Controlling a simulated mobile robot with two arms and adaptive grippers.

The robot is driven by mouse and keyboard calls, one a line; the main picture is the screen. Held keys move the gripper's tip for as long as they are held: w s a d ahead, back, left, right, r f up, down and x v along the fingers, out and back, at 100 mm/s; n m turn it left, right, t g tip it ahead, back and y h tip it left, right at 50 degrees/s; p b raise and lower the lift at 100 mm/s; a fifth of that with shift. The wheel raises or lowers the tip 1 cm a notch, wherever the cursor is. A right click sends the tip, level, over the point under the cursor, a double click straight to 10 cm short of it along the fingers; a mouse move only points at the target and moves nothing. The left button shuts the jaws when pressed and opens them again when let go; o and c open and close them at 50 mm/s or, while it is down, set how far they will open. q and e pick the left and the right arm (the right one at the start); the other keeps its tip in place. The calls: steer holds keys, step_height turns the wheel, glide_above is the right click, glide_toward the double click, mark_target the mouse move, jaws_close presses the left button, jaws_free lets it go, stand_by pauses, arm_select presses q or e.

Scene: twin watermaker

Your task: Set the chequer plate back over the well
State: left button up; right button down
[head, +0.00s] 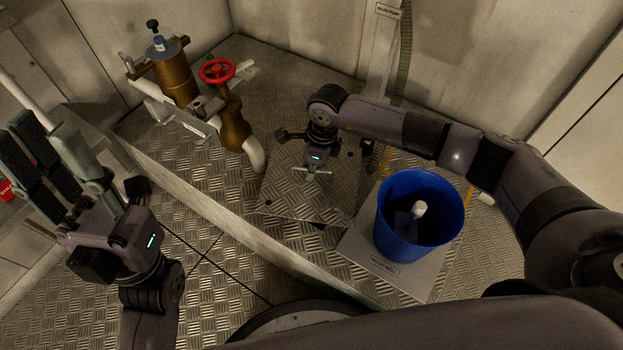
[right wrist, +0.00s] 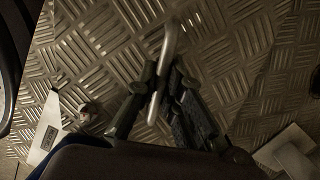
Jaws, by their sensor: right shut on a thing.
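The chequer plate (head: 290,197) is a grey, raised-pattern metal sheet on the raised chequered floor, left of the blue bucket. Its edges blend into the same-patterned floor, and I cannot tell whether it lies flat or is slightly lifted. My right gripper (head: 312,172) is above the plate and shut on its pale bar handle, which also shows between the fingers in the right wrist view (right wrist: 166,60). The well opening is not clearly visible. My left gripper (head: 62,165) is open and empty at the far left, fingers pointing up.
A blue bucket (head: 390,235) with a pale object inside stands on a light grey labelled panel (head: 358,250). Brown pipework with a red handwheel (head: 217,71) stands at the back left. The step edge (head: 225,240) runs along the front; walls close the back.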

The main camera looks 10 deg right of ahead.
step_height(320, 180, down, 4)
steer(key=shift+f+b, duration=0.1)
steer(key=shift+b, duration=0.55)
steer(key=c, duration=2.2)
jaws_free()
steer(key=shift+f, duration=0.15)
steer(key=o, duration=0.5)
